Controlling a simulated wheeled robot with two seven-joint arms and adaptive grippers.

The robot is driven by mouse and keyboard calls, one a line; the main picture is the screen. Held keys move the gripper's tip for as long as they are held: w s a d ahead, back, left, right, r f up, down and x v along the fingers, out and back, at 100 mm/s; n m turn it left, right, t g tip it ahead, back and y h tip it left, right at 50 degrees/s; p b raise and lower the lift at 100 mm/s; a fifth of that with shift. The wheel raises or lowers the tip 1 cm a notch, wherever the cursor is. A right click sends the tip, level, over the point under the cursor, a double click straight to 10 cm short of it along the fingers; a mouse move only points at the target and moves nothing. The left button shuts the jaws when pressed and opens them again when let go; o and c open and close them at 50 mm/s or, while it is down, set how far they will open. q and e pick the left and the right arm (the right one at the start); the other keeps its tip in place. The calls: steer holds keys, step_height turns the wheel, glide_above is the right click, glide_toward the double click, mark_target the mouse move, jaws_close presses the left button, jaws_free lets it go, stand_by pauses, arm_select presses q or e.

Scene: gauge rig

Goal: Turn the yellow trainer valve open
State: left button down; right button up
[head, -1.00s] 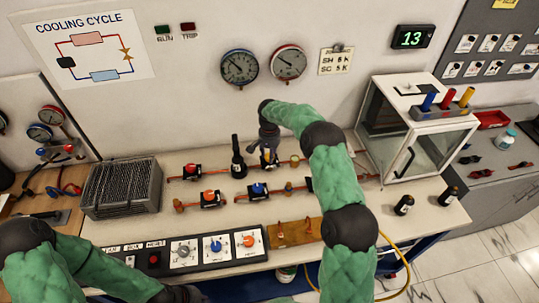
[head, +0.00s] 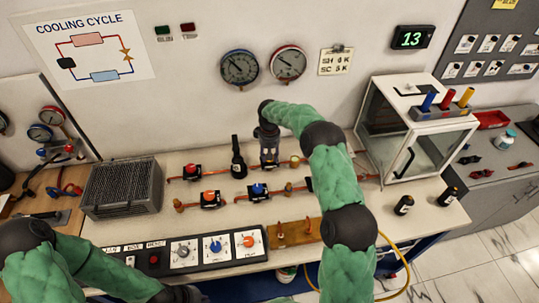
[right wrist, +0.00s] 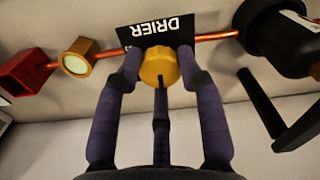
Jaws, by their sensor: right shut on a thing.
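The yellow trainer valve knob (right wrist: 158,68) sits on the copper pipe in the right wrist view, beside a black plate lettered DRIER (right wrist: 157,33). My right gripper (right wrist: 160,60) has its fingers closed around this knob, touching its sides. In the head view my right gripper (head: 268,160) points down at the back pipe row and hides the yellow valve. My left gripper (head: 178,294) is at the bottom edge of the head view, low and mostly cut off, so its fingers are not clear.
A black upright cylinder (head: 238,160) stands just left of my right gripper. Red (head: 192,171), orange (head: 210,197) and blue (head: 258,190) valves sit nearby on the pipes. A glass-sided box (head: 415,130) stands at the right, a finned block (head: 120,187) at the left.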

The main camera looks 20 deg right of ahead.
steer(key=shift+w+n, duration=0.1)
steer(key=shift+n, duration=0.5)
steer(key=o, duration=1.1)
steer(key=shift+o, duration=0.2)
steer(key=shift+r, duration=0.15)
step_height(320, 180, up, 12)
